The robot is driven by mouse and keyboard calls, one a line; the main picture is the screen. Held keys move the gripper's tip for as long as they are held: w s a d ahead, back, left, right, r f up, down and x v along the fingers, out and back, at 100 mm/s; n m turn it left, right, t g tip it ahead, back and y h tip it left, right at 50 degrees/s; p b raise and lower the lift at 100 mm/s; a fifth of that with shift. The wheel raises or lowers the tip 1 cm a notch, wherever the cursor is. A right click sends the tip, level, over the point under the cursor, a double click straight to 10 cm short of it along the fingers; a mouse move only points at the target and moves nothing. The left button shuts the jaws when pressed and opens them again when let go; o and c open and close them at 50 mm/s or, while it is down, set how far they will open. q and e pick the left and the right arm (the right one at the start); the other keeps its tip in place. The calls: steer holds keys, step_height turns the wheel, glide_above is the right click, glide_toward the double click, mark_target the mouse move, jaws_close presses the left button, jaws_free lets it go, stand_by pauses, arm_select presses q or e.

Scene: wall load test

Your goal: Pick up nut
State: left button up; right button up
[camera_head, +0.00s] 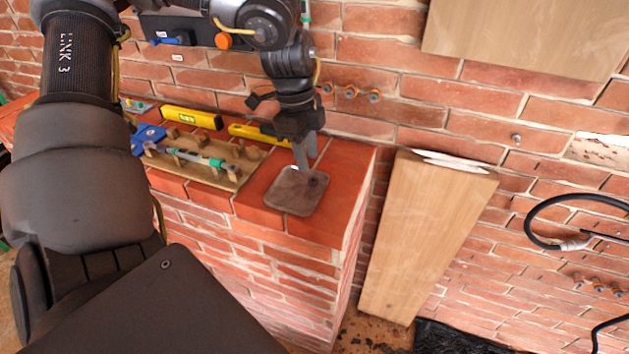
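A small brownish square tray (290,199) lies on the red brick ledge near its right end. A small dark spot shows at the right side of the tray; I cannot tell whether it is the nut or a shadow. No nut stands out clearly anywhere else. My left gripper (304,160) points down over the back part of the tray, with its grey fingertips close above or at it. The view does not show clearly how far apart the fingers are or whether anything is between them. My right gripper is not in view.
Left of the tray, a wooden tool rack (229,176) holds a green-and-grey tool (190,157). A yellow level (192,117) and a yellow-handled tool (247,131) lie behind it. A wooden board (425,235) leans on the wall to the right. The brick wall rises close behind the ledge.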

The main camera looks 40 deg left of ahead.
mark_target(314, 184)
arm_select(q)
steer(key=shift+a+f, duration=0.2)
steer(key=shift+f, duration=0.4)
steer(key=f, duration=0.2)
steer(key=d+f+p, duration=0.1)
steer(key=shift+w+f, duration=0.1)
steer(key=shift+w, duration=0.2)
steer(key=shift+f, duration=0.55)
jaws_close()
steer(key=shift+w+r, duration=0.1)
steer(key=shift+r, duration=0.05)
step_height(314, 184, up, 18)
